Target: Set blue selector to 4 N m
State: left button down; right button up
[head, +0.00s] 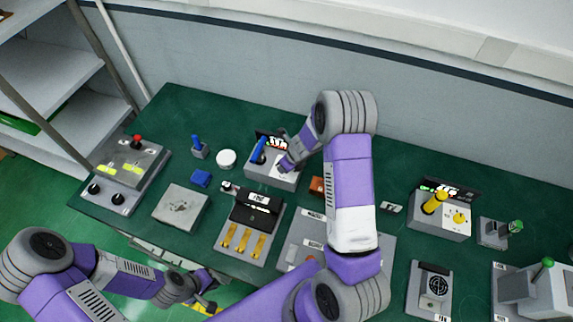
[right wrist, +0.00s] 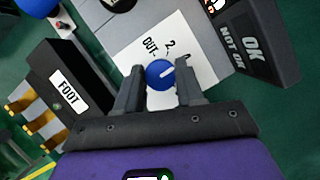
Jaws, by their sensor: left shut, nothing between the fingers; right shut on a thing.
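The blue selector (right wrist: 160,73) is a round knob with a white pointer line, on a white panel (right wrist: 140,48) printed "OUT" and "2". In the right wrist view its line slants up to the right; the marks at right are partly hidden. My right gripper (right wrist: 160,84) has a finger on each side of the knob and is shut on it. In the head view the right gripper (head: 286,163) is at the grey unit (head: 265,178) with a blue lever (head: 259,150); the knob is hidden there. My left gripper (head: 207,300) is shut and empty near the table's front edge.
An "OK / NOT OK" display (right wrist: 247,45) stands beside the panel. A yellow-lever unit (head: 440,222) stands at right. Green table (head: 165,115) is clear at the back left.

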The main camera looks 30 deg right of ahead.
dwell(0.3)
jog(key=o, duration=1)
jog(key=shift+o, duration=0.2)
jog(key=p+v, duration=0.2)
jog(key=v, duration=0.5)
jog(key=shift+r+p, duration=0.25)
jog(key=shift+p, duration=0.1)
jog(key=shift+s, duration=0.2)
